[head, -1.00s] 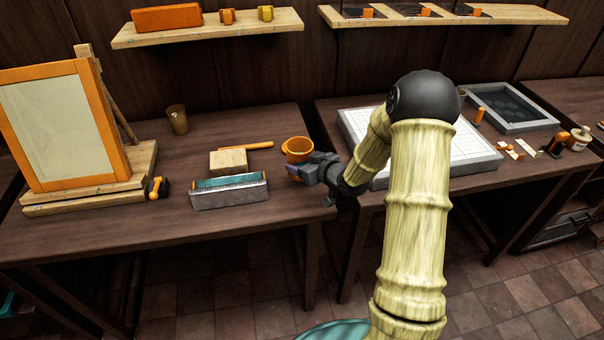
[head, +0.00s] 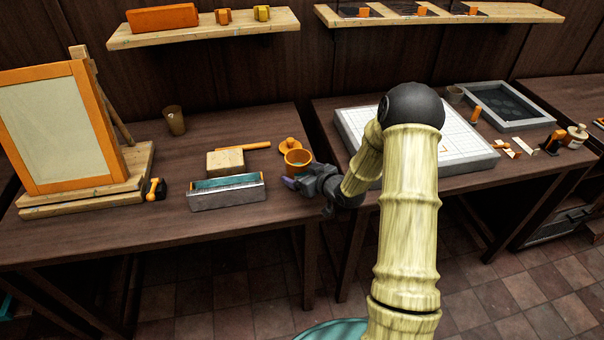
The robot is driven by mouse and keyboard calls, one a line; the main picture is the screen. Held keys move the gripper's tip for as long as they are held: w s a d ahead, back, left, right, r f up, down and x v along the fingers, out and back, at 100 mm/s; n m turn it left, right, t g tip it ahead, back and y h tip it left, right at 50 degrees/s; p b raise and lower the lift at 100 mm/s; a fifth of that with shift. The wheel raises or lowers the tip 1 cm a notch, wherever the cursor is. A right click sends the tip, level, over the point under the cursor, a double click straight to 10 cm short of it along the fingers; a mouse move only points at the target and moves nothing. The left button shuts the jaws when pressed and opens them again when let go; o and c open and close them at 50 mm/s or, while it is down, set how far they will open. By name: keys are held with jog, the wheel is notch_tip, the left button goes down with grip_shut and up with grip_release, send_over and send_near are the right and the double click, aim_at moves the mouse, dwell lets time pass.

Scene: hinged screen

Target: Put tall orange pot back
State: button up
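An orange pot (head: 297,160) with an open top is near the right end of the left table. An orange lid-like piece with a knob (head: 290,144) lies just behind it.
A sponge-like block (head: 226,162), an orange stick (head: 243,146) and a grey tray (head: 228,194) lie left of the pot. A brown cup (head: 175,120) stands behind. A framed screen (head: 60,125) stands at far left. The table's front strip is clear.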

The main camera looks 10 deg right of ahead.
jog(key=shift+d+r, duration=0.1)
jog(key=shift+r, duration=0.05)
jog(key=b+v, duration=0.1)
jog(key=v, duration=1.1)
jog(key=shift+s, duration=0.1)
dwell(0.4)
jog(key=s+a+r+m+g+h, duration=0.2)
jog(key=s+g+h, duration=0.1)
jog(key=s, duration=0.6)
jog(key=s+a+r+m+g+h, duration=0.1)
jog(key=s+a+m+g+h, duration=0.1)
jog(key=s+g, duration=0.4)
jog(key=s+a+m, duration=0.1)
jog(key=s, duration=0.3)
jog(key=shift+r+h, duration=0.35)
jog(key=shift+h, duration=0.05)
jog(key=shift+a, duration=0.2)
